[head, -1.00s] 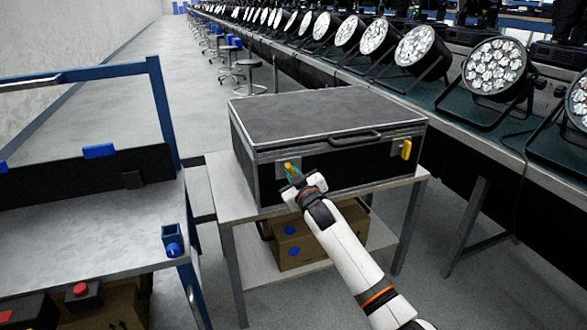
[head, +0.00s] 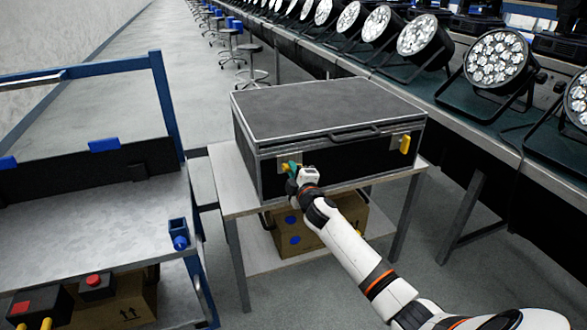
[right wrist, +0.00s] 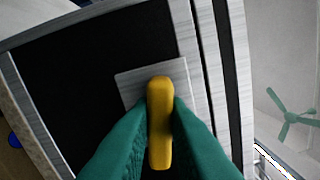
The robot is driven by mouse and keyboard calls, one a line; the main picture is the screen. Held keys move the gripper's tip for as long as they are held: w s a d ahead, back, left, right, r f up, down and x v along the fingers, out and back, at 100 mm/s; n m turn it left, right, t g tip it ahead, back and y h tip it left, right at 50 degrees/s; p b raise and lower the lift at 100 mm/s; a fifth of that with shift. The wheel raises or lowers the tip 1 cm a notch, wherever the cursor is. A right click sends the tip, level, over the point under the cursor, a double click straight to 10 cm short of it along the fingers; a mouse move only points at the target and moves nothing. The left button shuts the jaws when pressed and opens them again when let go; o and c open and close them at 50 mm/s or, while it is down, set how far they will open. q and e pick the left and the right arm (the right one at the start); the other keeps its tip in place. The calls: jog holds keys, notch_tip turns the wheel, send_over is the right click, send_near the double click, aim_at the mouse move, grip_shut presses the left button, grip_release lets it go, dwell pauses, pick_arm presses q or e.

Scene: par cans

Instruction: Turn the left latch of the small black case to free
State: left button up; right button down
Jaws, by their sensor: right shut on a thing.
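The small black case (head: 320,115) with silver edges stands closed on a grey table. Its left latch (right wrist: 160,120) is yellow, on a silver plate; in the right wrist view it lies roughly along the lid seam, slightly off parallel. In the head view it is mostly hidden by my gripper. The right latch (head: 405,144) is yellow and upright. My right gripper (head: 291,168) is at the left latch, its green fingers closed on both sides of it, as the right wrist view (right wrist: 160,130) shows. My left gripper is not in view.
The table (head: 230,185) has a lower shelf with a cardboard box (head: 320,235). A blue-framed workbench (head: 100,220) stands at the left. A long bench with a row of par cans (head: 500,60) runs along the right. Stools (head: 250,50) stand behind the case.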

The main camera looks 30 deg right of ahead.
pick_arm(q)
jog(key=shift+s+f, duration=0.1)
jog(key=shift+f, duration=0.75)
pick_arm(e)
jog(key=shift+f+n, duration=0.15)
jog(key=shift+n, duration=1.15)
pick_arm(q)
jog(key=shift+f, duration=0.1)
pick_arm(e)
jog(key=shift+n, duration=0.3)
jog(key=c, duration=1.4)
grip_release()
